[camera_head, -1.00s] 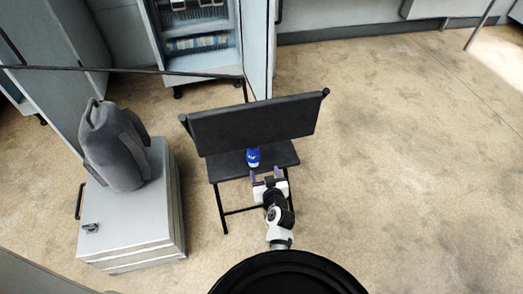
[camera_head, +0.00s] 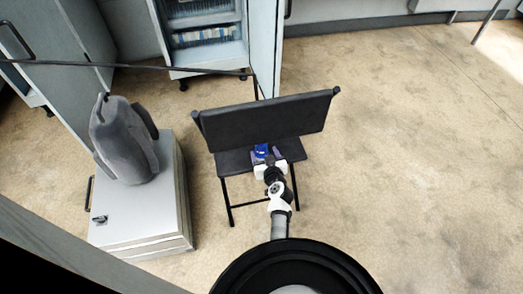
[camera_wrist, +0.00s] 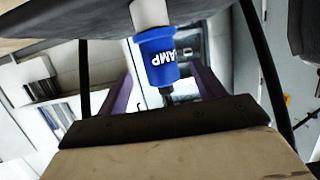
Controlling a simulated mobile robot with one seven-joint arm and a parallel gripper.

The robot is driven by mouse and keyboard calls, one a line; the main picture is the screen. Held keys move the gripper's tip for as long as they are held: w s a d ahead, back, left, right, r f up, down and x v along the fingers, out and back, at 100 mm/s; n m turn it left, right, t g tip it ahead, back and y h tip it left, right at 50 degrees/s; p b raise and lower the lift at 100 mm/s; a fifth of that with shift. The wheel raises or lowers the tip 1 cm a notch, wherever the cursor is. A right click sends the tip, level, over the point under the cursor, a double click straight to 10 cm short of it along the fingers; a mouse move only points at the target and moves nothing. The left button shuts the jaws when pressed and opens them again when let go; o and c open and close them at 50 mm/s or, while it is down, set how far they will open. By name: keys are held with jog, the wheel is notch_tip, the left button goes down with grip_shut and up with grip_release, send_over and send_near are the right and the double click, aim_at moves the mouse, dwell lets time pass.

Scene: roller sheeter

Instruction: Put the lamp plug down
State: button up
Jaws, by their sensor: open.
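The lamp plug (camera_head: 261,150) is a blue body with a white part, over the seat of a black folding chair (camera_head: 232,163). In the wrist view the plug (camera_wrist: 157,62) shows the letters "AMP", with its white end toward the top edge. My gripper (camera_head: 267,160) is at the plug, on the near side of the seat. In the wrist view its purple fingers stand apart, one on each side of the plug, with gaps showing. My gripper is open. The plug's contact with the seat is not clearly visible.
The chair's black backrest (camera_head: 265,117) rises behind the plug. A low grey cabinet (camera_head: 143,215) with a dark grey backpack (camera_head: 124,142) on it stands to the left. An open locker (camera_head: 207,40) is behind. The floor to the right is clear.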

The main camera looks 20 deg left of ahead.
aim_at(263, 150)
jog(key=shift+x, duration=2.75)
jog(key=shift+s, duration=0.1)
jog(key=shift+c, duration=0.5)
jog(key=c, duration=0.9)
jog(key=shift+p, duration=0.3)
jog(key=c, duration=0.3)
